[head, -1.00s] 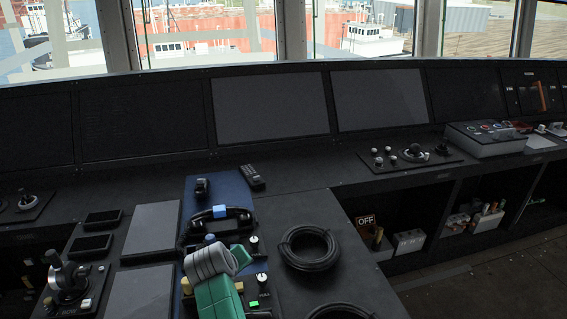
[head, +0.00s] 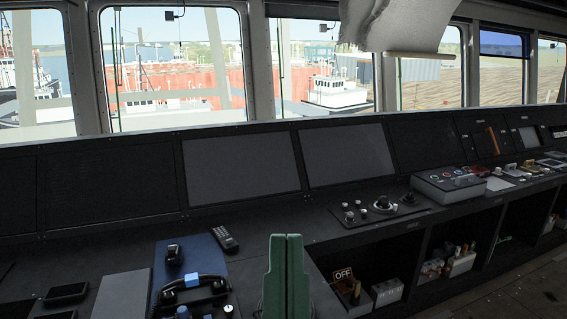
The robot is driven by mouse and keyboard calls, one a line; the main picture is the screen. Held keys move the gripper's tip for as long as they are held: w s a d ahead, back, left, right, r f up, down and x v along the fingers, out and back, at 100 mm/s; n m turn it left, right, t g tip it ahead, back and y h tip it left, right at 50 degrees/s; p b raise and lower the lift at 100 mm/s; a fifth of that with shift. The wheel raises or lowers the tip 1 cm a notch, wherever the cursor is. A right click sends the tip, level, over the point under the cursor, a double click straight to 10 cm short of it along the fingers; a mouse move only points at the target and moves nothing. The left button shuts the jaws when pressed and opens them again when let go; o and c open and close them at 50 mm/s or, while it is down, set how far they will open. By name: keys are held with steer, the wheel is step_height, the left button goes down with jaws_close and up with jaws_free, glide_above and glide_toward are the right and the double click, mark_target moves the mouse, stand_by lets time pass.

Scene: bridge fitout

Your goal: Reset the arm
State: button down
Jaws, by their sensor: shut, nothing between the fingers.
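My gripper (head: 286,277) shows at the bottom centre of the head view. Its two green fingers point up and lie side by side, shut with nothing between them. They appear in front of the dark console (head: 320,228), whose edge they partly cover. The lower part of the gripper is cut off by the picture's bottom edge. Whether the fingers touch anything below cannot be seen.
A black handset (head: 190,285) with a blue band and a small remote (head: 225,239) lie left of the gripper. A control box (head: 447,187) stands on the console at right. An OFF sign (head: 343,274) and several small items sit in shelves below.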

step_height(320, 180, up, 34)
steer(key=p, duration=2.9)
steer(key=shift+w+a+f, duration=0.2)
steer(key=shift+a, duration=0.05)
steer(key=shift+f, duration=0.1)
